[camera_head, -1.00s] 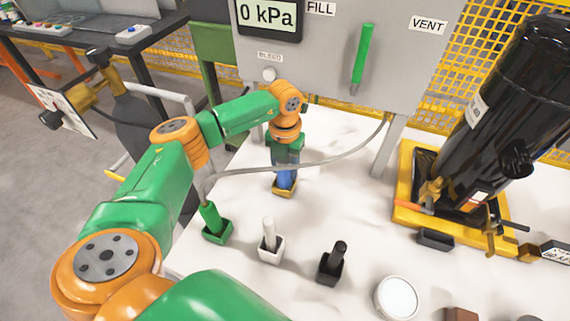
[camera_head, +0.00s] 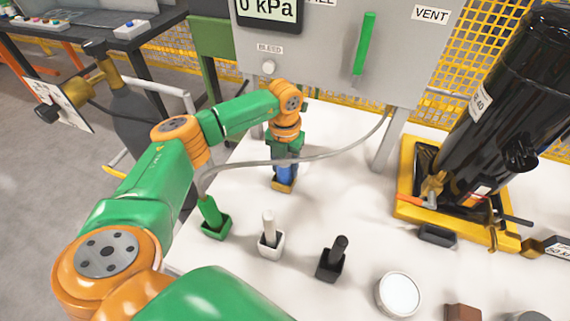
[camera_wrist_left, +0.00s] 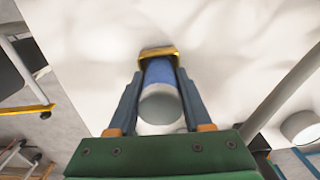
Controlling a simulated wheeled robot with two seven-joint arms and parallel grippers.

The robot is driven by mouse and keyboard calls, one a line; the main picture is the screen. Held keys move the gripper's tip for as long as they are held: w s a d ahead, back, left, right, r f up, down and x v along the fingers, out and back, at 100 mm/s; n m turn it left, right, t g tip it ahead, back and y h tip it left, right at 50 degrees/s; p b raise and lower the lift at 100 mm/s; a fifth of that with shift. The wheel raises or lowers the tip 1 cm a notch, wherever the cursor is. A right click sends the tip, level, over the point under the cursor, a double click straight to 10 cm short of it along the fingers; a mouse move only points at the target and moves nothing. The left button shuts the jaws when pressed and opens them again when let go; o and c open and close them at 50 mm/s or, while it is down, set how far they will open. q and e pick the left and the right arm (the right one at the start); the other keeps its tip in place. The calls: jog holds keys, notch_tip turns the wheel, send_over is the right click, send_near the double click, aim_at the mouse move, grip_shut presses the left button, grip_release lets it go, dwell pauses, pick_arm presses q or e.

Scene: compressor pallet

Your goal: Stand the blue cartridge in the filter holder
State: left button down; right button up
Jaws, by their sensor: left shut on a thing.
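The blue cartridge (camera_head: 285,173) is upright under my left gripper (camera_head: 285,160), whose fingers are shut on its sides. In the left wrist view the cartridge (camera_wrist_left: 160,73) has a pale round end toward the camera and sits between the fingers of the left gripper (camera_wrist_left: 160,85). A small yellow holder (camera_head: 283,187) is at the cartridge's lower end; the holder also shows in the left wrist view (camera_wrist_left: 157,53). The fingers hide part of the cartridge, and I cannot tell how deep it sits. My right gripper is not in view.
Green (camera_head: 216,228), white (camera_head: 271,245) and black (camera_head: 331,264) holders with upright pieces stand in front. A grey hose (camera_head: 330,158) crosses near the left gripper. A black cylinder (camera_head: 500,105) on a yellow base is at right. A grey panel (camera_head: 320,55) stands behind.

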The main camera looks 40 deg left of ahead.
pick_arm(q)
jog(key=shift+c, duration=1.2)
grip_release()
notch_tip(320, 180, up, 7)
